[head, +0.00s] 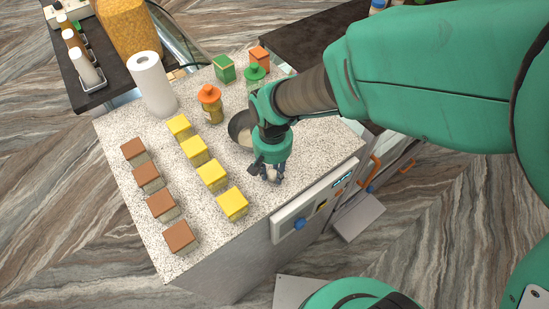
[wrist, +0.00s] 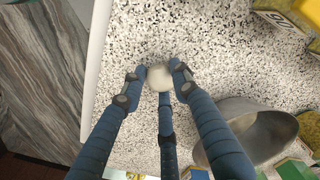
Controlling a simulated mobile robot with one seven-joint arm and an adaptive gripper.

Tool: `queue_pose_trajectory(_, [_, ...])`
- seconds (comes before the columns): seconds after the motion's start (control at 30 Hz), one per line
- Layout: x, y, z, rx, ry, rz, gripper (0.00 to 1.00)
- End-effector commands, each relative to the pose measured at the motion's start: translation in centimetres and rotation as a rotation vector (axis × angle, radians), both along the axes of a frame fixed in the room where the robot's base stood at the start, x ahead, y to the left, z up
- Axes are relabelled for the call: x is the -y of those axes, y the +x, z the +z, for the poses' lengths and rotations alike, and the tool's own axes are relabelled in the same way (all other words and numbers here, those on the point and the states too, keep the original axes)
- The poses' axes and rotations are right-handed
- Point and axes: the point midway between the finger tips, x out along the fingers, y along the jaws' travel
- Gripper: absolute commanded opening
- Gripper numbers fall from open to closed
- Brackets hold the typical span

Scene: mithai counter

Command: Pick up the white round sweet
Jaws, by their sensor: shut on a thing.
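The white round sweet (wrist: 159,77) sits between the fingertips of my gripper (wrist: 157,84) in the wrist view. The fingers are shut on it from several sides. In the head view, my gripper (head: 268,171) is low over the speckled counter (head: 330,146) near its front right edge, and the sweet (head: 272,173) shows only in part between the fingers. I cannot tell whether the sweet still touches the counter.
A metal bowl (wrist: 255,128) stands close beside my gripper; the arm partly hides it in the head view. Rows of yellow-lidded (head: 213,176) and brown-lidded (head: 161,204) boxes stand to the left. Bottles (head: 210,104) and a paper roll (head: 153,85) stand behind.

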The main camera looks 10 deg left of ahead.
Motion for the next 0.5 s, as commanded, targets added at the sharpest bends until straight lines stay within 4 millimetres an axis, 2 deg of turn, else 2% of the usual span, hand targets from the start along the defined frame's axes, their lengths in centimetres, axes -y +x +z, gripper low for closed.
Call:
queue_pose_trajectory(0.17, [-0.1, 0.1, 1.3, 0.003, 0.002, 0.000, 0.07])
queue_pose_trajectory(0.33, [-0.1, 0.1, 3.5, 0.003, 0.002, 0.000, 0.07])
queue_pose_trajectory(0.5, [1.5, -2.2, 3.5, 0.001, 0.000, 0.000, 0.07])
